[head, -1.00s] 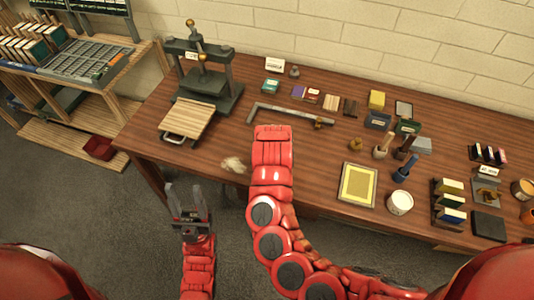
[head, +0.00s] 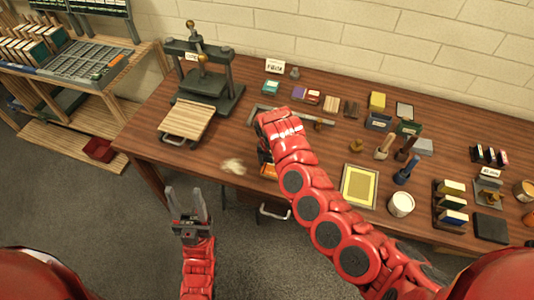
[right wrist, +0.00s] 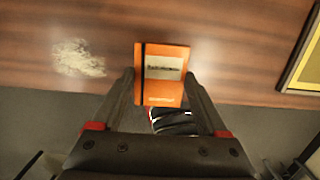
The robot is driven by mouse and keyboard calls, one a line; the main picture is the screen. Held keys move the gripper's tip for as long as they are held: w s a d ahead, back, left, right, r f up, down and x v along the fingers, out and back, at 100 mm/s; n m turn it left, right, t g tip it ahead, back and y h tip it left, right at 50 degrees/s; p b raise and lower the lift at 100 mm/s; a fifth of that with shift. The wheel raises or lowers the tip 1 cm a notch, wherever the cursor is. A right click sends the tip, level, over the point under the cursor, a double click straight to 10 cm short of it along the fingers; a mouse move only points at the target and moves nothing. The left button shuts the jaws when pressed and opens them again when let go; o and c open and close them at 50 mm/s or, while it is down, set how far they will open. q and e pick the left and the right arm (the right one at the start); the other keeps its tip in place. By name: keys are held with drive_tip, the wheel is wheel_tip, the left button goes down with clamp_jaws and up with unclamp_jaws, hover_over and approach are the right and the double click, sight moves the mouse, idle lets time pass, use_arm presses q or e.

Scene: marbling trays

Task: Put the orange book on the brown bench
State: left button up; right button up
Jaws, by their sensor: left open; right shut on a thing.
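In the head view a bit of the orange book (head: 269,171) shows below my right wrist, by the front edge of the brown bench (head: 310,185). My right fingers are mostly hidden there. In the wrist view the bench edge passes behind the book; whether they touch I cannot tell. My left gripper (head: 189,208) is open and empty, in front of the bench over the floor.
A pale crumpled patch (head: 233,166) lies left of the book. A yellow framed tray (head: 359,187) and a white tub (head: 401,204) stand to the right. A press (head: 205,90) with a wooden board (head: 187,121) is at the back left. Bench between patch and tray is fairly clear.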

drive_tip(key=shift+w+a+f+b, duration=0.1)
drive_tip(key=shift+w+f+b, duration=0.1)
drive_tip(key=shift+w+b, duration=0.85)
drive_tip(key=shift+w+a+f+b, duration=0.1)
drive_tip(key=shift+w+f+b, duration=0.15)
drive_tip(key=shift+b, duration=1.35)
drive_tip(key=shift+w+a+r+p, duration=0.2)
drive_tip(key=shift+w+p, duration=0.2)
drive_tip(key=shift+w, duration=0.15)
drive_tip(key=shift+w+a+r+p, duration=0.15)
drive_tip(key=shift+w+p, duration=0.2)
drive_tip(key=shift+w, duration=0.2)
drive_tip(key=shift+w+a+f, duration=0.1)
drive_tip(key=shift+w+f, duration=0.05)
drive_tip(key=shift+w, duration=0.2)
drive_tip(key=shift+w+f, duration=0.3)
drive_tip(key=shift+w, duration=0.05)
drive_tip(key=shift+w+a+r, duration=0.1)
drive_tip(key=shift+w+a, duration=0.05)
drive_tip(key=shift+w, duration=0.25)
drive_tip(key=shift+w+a+f+p, duration=0.1)
drive_tip(key=shift+w+f+p, duration=0.1)
drive_tip(key=shift+f, duration=0.4)
drive_tip(key=shift+w+a+f+p, duration=0.1)
drive_tip(key=shift+w+f+p, duration=0.1)
drive_tip(key=shift+f, duration=0.35)
drive_tip(key=shift+d+f, duration=0.15)
drive_tip(key=shift+f, duration=0.4)
drive_tip(key=shift+f, duration=0.1)
